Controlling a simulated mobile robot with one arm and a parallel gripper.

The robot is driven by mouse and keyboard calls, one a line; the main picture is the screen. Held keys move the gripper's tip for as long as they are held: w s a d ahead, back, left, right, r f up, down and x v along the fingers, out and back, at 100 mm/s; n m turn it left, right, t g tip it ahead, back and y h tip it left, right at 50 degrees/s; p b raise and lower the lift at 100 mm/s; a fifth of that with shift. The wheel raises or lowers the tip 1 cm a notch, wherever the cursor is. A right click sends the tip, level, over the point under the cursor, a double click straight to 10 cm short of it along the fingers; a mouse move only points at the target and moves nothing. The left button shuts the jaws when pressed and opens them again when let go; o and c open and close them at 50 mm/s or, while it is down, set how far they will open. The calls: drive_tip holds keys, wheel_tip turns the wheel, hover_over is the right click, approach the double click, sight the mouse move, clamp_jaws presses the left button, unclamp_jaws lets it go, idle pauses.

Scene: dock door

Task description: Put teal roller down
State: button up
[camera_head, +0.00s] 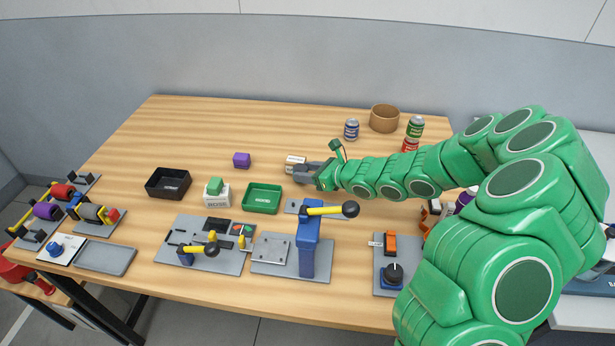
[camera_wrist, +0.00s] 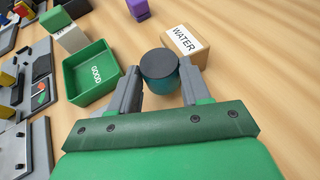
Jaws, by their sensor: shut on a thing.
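The teal roller (camera_wrist: 160,72), with a dark round end facing the camera, is between the two grey fingers of my gripper (camera_wrist: 160,80) in the wrist view. My gripper is shut on it. In the head view my gripper (camera_head: 300,173) is over the middle of the wooden table, and I cannot make out the roller there. From these views I cannot tell whether the roller touches the table.
A box marked WATER (camera_wrist: 184,42) is just beyond the roller. The green GOOD tray (camera_wrist: 70,75) is at left; it also shows in the head view (camera_head: 262,211). A purple cube (camera_head: 241,160) and a black tray (camera_head: 155,192) stand farther left. Cans (camera_head: 351,130) are behind.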

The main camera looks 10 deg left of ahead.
wheel_tip(320, 180, up, 7)
drive_tip(key=w+d+r, duration=0.4)
drive_tip(key=w+d, duration=0.2)
drive_tip(key=w, duration=0.1)
drive_tip(key=w+a+f, duration=0.1)
drive_tip(key=w+f, duration=0.2)
drive_tip(key=w, duration=0.1)
drive_tip(key=w+a+f, duration=0.1)
drive_tip(key=w+f, duration=0.2)
drive_tip(key=w, duration=0.2)
drive_tip(key=w+a+f, duration=0.1)
drive_tip(key=w+f, duration=0.2)
drive_tip(key=w, duration=0.1)
drive_tip(key=shift+w+a, duration=0.15)
drive_tip(key=shift+a, duration=0.2)
drive_tip(key=shift+w+a+f, duration=0.15)
drive_tip(key=shift+w+f, duration=0.15)
drive_tip(key=shift+f, duration=1.65)
drive_tip(key=shift+f, duration=0.15)
drive_tip(key=o, duration=1.2)
drive_tip(key=shift+o, duration=0.2)
